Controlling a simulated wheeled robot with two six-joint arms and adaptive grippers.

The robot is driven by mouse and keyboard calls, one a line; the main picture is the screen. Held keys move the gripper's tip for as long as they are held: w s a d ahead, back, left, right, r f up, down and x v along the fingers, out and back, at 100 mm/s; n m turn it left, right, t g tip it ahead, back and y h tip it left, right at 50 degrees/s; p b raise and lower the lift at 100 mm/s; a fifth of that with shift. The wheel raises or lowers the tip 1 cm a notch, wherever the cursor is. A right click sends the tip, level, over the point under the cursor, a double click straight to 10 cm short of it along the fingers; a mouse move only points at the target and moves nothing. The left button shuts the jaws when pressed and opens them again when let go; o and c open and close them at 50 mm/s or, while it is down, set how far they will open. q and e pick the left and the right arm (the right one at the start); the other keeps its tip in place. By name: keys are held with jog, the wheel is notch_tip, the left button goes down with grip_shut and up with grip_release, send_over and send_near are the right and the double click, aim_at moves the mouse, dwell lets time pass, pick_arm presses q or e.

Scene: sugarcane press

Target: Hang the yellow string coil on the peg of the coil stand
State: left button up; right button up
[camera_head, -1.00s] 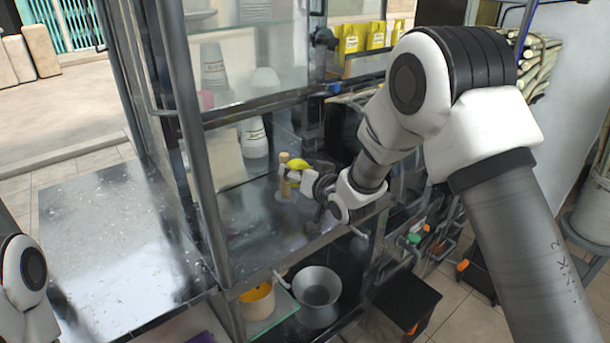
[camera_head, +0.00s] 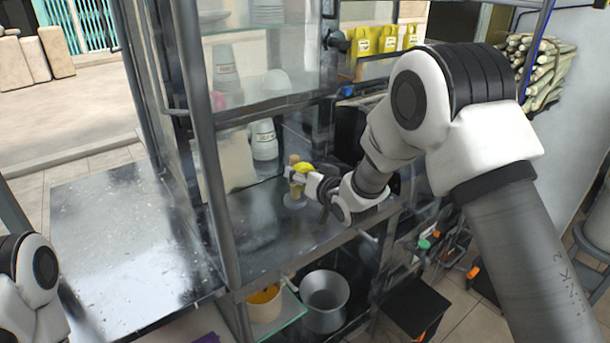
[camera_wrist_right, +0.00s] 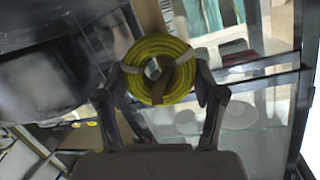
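The yellow string coil (camera_wrist_right: 178,86) faces the right wrist view, between the fingers of my right gripper (camera_wrist_right: 160,88), which is shut on it. In the head view the coil (camera_head: 304,168) overlaps the wooden coil stand (camera_head: 294,185), and my right gripper (camera_head: 298,174) reaches it from the right. The stand is upright on the metal shelf. In the wrist view a round end that looks like the peg (camera_wrist_right: 153,68) shows in the coil's hole; how deep it sits I cannot tell. My left gripper is out of view; only the left arm shows.
Stacked cups (camera_head: 264,140) stand behind the coil stand on the metal shelf (camera_head: 262,222). A dark frame post (camera_head: 212,170) rises left of it. A yellow-filled container (camera_head: 264,304) and a grey pot (camera_head: 324,300) sit below. The metal counter (camera_head: 120,240) at left is clear.

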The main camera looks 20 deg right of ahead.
jog(key=shift+o, duration=1.4)
jog(key=shift+s, duration=0.1)
jog(key=v, duration=1.2)
jog(key=s+f+g, duration=0.1)
jog(key=f, duration=0.2)
jog(key=s+f+g, duration=0.1)
jog(key=f, duration=0.2)
jog(key=s+f+h, duration=0.1)
jog(key=f, duration=0.2)
jog(key=shift+s+d+f+g, duration=0.15)
jog(key=shift+d+f+g, duration=0.05)
jog(key=shift+f+g, duration=0.2)
jog(key=s+f+g, duration=0.4)
jog(key=s+f, duration=0.4)
jog(key=f, duration=0.5)
jog(key=s+f+g, duration=0.2)
jog(key=s+f, duration=0.2)
jog(key=s, duration=0.4)
jog(key=s+d+f+n+g+h, duration=0.1)
jog(key=s+f+g, duration=0.2)
jog(key=s+f, duration=0.2)
jog(key=s+d+f+g+h, duration=0.1)
jog(key=s+f+g, duration=0.2)
jog(key=s, duration=0.8)
notch_tip(320, 180, down, 2)
jog(key=shift+d+f+n, duration=0.2)
jog(key=shift+n, duration=0.1)
